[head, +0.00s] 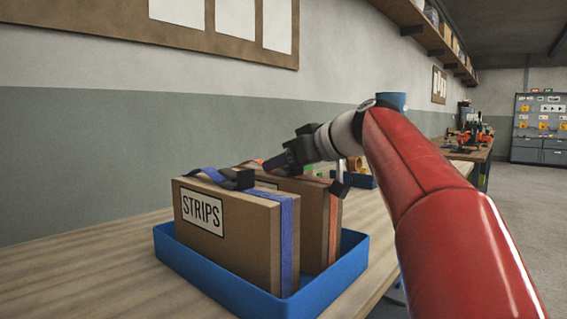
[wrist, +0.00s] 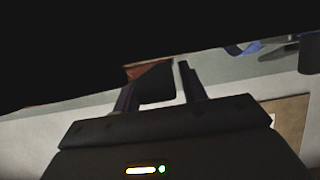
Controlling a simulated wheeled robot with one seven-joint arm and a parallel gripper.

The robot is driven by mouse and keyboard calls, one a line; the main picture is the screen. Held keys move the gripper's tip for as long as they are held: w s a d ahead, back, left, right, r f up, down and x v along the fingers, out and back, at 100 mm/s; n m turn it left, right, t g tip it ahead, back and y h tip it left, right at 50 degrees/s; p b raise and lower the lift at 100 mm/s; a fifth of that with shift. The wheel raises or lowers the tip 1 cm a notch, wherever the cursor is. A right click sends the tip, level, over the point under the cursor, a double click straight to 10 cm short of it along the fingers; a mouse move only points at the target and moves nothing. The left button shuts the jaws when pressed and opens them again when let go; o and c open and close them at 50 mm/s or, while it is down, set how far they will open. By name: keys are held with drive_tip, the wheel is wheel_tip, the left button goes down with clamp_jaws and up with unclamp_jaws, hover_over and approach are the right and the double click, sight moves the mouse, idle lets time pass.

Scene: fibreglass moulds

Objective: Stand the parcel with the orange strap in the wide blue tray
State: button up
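The parcel with the orange strap (head: 334,226) is a brown box standing upright inside the blue tray (head: 335,284), behind another parcel. Its lower part is partly hidden by that parcel and the tray wall. My gripper (head: 322,176) is at the top of this parcel. In the wrist view my gripper's two fingers (wrist: 160,84) stand apart, with a dark block (wrist: 156,82) and a bit of orange strap (wrist: 133,71) between them. A thin light gap shows between the block and the right finger, so the fingers look open around it.
A brown parcel labelled STRIPS (head: 232,240) with a blue strap and dark grip stands in the front of the tray. The wooden bench (head: 90,270) is clear to the left.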

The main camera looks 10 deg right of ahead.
drive_tip(key=shift+o, duration=0.5)
drive_tip(key=shift+r, duration=0.1)
drive_tip(key=shift+r, duration=0.2)
drive_tip(key=v, duration=1.2)
drive_tip(key=shift+f, duration=0.1)
